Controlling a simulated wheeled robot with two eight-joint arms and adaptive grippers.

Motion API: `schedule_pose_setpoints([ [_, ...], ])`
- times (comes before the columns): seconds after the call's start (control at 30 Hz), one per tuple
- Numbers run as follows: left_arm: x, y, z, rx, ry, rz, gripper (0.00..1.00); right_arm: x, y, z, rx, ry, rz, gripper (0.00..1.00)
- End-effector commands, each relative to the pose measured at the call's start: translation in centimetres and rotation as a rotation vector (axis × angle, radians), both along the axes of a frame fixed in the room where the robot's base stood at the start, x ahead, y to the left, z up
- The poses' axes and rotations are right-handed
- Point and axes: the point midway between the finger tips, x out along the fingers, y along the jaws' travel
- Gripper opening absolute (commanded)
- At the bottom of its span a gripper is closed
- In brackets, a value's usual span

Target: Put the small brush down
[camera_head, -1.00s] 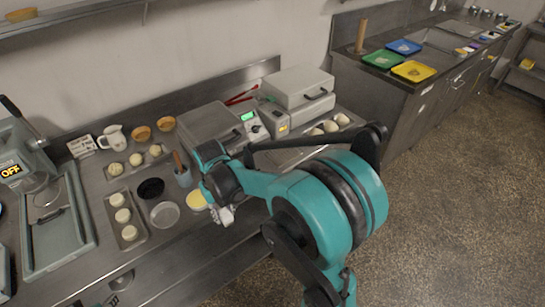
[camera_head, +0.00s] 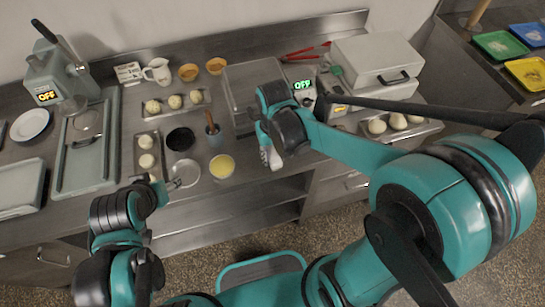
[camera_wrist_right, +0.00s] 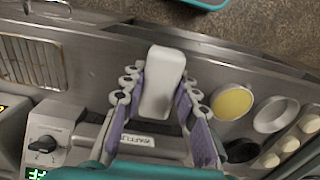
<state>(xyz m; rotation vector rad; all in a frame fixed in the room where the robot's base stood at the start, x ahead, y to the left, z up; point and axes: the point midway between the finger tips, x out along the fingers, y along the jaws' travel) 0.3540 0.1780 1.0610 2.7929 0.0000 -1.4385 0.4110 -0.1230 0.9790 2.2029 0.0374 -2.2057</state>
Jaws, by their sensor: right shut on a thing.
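My right gripper (camera_wrist_right: 154,95) is shut on a white, rounded oblong thing (camera_wrist_right: 161,80), taken to be the small brush; no bristles show. In the head view this white end (camera_head: 270,158) hangs below the right gripper (camera_head: 268,146), near the counter's front edge and right of the yellow-filled bowl (camera_head: 222,167). It appears to be held above the surface, with no contact visible. My left gripper (camera_head: 153,188) is at the counter's front edge, small and partly hidden by its own arm; its jaws cannot be made out.
A black bowl (camera_head: 180,139), a clear dish (camera_head: 185,174) and dough trays (camera_head: 178,109) lie to the left. The waffle maker (camera_head: 252,88) is behind the right gripper. Bare counter shows near the front edge.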

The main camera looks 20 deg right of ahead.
Motion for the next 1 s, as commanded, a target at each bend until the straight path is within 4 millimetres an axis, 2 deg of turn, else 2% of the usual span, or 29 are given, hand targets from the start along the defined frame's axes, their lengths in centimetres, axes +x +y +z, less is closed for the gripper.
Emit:
schedule_pose_setpoints([
  [0.03, 0.0, 0.0, -0.7, 0.0, 0.0, 0.0, 0.53, 1.2, -0.2, -1.1, 0.0, 0.0, -0.002, 0.0],
  [0.1, 0.0, 0.0, -1.1, 0.0, 0.0, 0.0, 0.53, 2.5, -0.5, -1.8, 0.0, 0.0, -0.002, 0.0],
  [0.3, 0.0, 0.0, -1.6, 0.0, 0.0, 0.0, 0.53, 4.4, -0.8, -2.7, 0.0, 0.0, 0.0, 0.0],
  [0.43, 0.0, 0.0, -2.0, 0.0, 0.0, 0.0, 0.53, 4.5, -0.9, -3.7, 0.0, 0.001, 0.0, 0.0],
  [0.63, 0.0, 0.0, -3.4, 0.0, 0.0, 0.0, 0.53, 4.5, -0.9, -6.7, 0.0, 0.0, 0.0, 0.0],
  [1.0, 0.0, 0.0, -3.6, 0.0, 0.0, 0.0, 0.53, 4.4, -0.9, -7.0, 0.0, 0.0, 0.0, 0.0],
])
